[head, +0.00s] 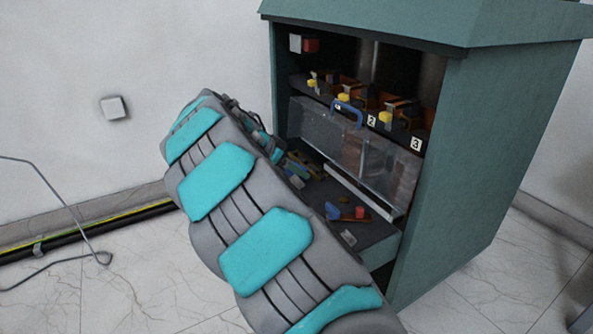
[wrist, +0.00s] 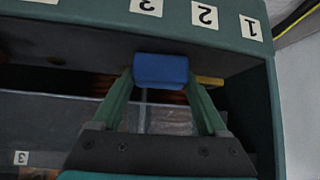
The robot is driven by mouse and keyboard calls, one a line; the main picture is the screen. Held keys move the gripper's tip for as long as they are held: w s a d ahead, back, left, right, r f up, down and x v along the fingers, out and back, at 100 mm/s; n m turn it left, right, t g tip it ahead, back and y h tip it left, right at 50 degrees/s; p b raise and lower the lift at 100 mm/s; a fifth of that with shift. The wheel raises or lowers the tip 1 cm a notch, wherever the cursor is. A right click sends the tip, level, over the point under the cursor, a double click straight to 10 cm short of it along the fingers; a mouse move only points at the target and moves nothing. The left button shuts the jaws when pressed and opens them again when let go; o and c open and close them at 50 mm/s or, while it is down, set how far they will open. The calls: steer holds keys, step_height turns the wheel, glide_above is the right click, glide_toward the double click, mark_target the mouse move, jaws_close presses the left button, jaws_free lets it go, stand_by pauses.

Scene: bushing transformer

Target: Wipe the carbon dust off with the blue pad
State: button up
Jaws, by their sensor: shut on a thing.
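In the wrist view my gripper (wrist: 161,76) is shut on the blue pad (wrist: 161,70), a small block held between the two green fingertips. The pad is in front of the dark inside of the green cabinet (wrist: 268,100); I cannot tell whether it touches anything. In the head view my arm hides most of the gripper and the pad, left of the open cabinet (head: 470,150). I cannot make out carbon dust in either view.
A clear cover (head: 335,130) with a blue handle (head: 347,112) stands below the row of numbered terminals. A drawer (head: 370,235) holds several tools and small pieces. A pale wall and marble floor surround the cabinet. A cable (head: 100,225) runs along the wall at left.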

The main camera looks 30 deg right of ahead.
steer(key=shift+w, duration=1.75)
steer(key=shift+w+a+f, duration=0.1)
steer(key=shift+w+f, duration=0.05)
steer(key=shift+w, duration=0.65)
steer(key=shift+w+a+f, duration=0.1)
steer(key=shift+w, duration=0.7)
steer(key=shift+w+r, duration=0.1)
steer(key=shift+w, duration=0.95)
steer(key=shift+r, duration=0.1)
steer(key=shift+r+p, duration=0.5)
steer(key=shift+r, duration=0.7)
steer(key=shift+a+b, duration=0.6)
steer(key=shift+a, duration=0.85)
steer(key=a, duration=0.9)
steer(key=shift+s, duration=0.25)
